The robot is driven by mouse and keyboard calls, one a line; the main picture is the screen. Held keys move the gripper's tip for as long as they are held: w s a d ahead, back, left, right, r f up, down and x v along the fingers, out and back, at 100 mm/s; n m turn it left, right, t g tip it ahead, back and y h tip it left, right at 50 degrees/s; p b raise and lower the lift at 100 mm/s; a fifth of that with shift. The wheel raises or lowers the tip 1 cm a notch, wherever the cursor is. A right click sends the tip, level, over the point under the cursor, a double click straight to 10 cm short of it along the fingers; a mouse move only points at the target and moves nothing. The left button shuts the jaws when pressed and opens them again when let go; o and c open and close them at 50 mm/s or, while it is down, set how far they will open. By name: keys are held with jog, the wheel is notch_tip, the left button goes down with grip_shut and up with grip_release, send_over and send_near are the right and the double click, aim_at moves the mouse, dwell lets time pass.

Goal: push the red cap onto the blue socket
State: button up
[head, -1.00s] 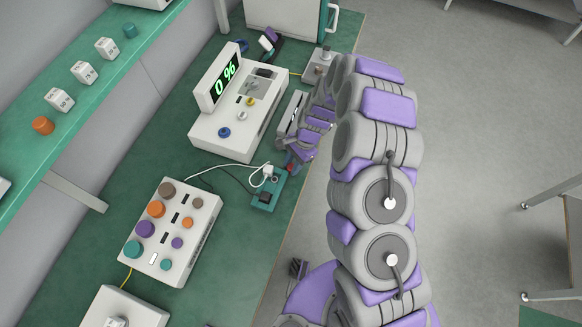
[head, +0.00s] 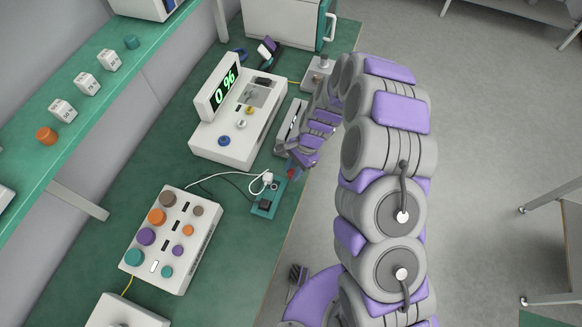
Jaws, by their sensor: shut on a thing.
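My gripper (head: 291,164) is at the right edge of the green bench, with its fingers small and partly hidden by my own wrist. It is shut on the red cap (head: 292,173), of which only a small red patch shows below the fingers. A blue round fitting (head: 224,141), which looks like the blue socket, is on the front of the white device (head: 204,150) with the "0 %" display. The gripper is to the right of this fitting and apart from it. The fitting is uncovered.
White and yellow fittings sit beside the blue one. A teal block (head: 265,208) with a white plug and cables lies just below the gripper. A panel of coloured knobs (head: 182,280) is at lower left. A grey rectangular holder (head: 284,138) stands right of the device.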

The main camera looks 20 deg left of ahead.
jog(key=s+d+r+p, duration=0.1)
jog(key=s+d, duration=0.9)
jog(key=shift+s+d+r+p, duration=0.15)
jog(key=shift+d+p, duration=0.05)
jog(key=shift+p, duration=0.15)
jog(key=w+d+r+n+h, duration=0.1)
jog(key=w+d+r+n, duration=0.2)
jog(key=w, duration=0.4)
jog(key=w+d+r+n+h, duration=0.1)
jog(key=w+d+r+n, duration=0.15)
jog(key=w+r, duration=0.35)
jog(key=w+d+r+n+g, duration=0.1)
jog(key=w+d+r+n, duration=0.1)
jog(key=w+d+r, duration=0.5)
notch_tip(320, 180, up, 4)
jog(key=d, duration=0.2)
jog(key=shift+w+d+h+b, duration=0.35)
jog(key=shift+h+b, duration=0.05)
jog(key=shift+a, duration=0.1)
